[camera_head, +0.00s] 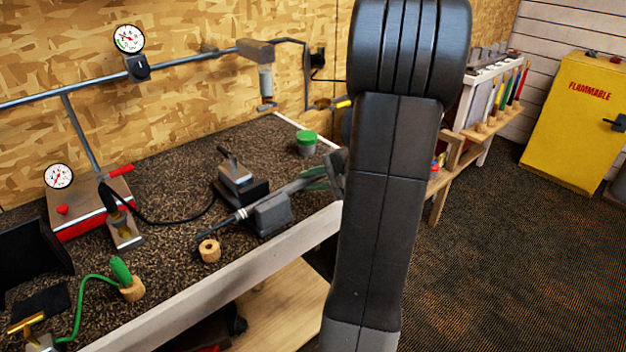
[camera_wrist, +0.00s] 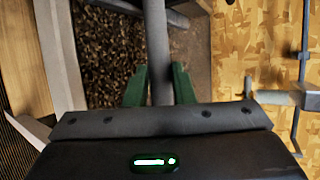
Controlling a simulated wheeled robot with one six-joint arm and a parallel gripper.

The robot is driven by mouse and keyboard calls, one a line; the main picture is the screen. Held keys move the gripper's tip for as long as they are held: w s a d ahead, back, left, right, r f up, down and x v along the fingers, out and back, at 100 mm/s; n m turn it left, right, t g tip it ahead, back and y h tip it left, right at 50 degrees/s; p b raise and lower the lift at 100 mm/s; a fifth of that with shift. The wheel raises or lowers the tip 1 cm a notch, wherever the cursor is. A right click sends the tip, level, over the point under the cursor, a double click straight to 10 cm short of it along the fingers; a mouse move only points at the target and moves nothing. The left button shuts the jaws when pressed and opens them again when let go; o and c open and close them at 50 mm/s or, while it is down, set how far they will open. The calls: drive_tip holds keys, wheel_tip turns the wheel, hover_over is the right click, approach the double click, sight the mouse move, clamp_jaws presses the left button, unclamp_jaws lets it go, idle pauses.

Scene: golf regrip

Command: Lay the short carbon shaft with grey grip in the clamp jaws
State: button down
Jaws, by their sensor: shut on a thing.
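The short carbon shaft (camera_head: 222,224) is a thin dark rod with a pale band. It slants across the bench, its thicker grey grip towards my gripper (camera_head: 322,178). My gripper has green fingers and is partly hidden behind my arm. In the wrist view the grey grip (camera_wrist: 157,45) runs between the green fingertips (camera_wrist: 159,85), which are shut on it. The clamp has a rear jaw (camera_head: 236,180) with a lever and a grey front jaw (camera_head: 272,214). The shaft passes between these jaws in the picture; I cannot tell whether it rests there or is above them.
A wooden ring (camera_head: 209,251) is near the shaft's thin end. A green-lidded jar (camera_head: 306,143) stands behind my gripper. The bench's pale front edge (camera_head: 215,290) is close to the clamp.

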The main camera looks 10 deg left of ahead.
drive_tip(key=shift+f, duration=0.3)
drive_tip(key=c, duration=1.1)
unclamp_jaws()
drive_tip(key=shift+c, duration=0.2)
drive_tip(key=v, duration=1.4)
drive_tip(key=shift+b, duration=0.3)
drive_tip(key=shift+a, duration=0.1)
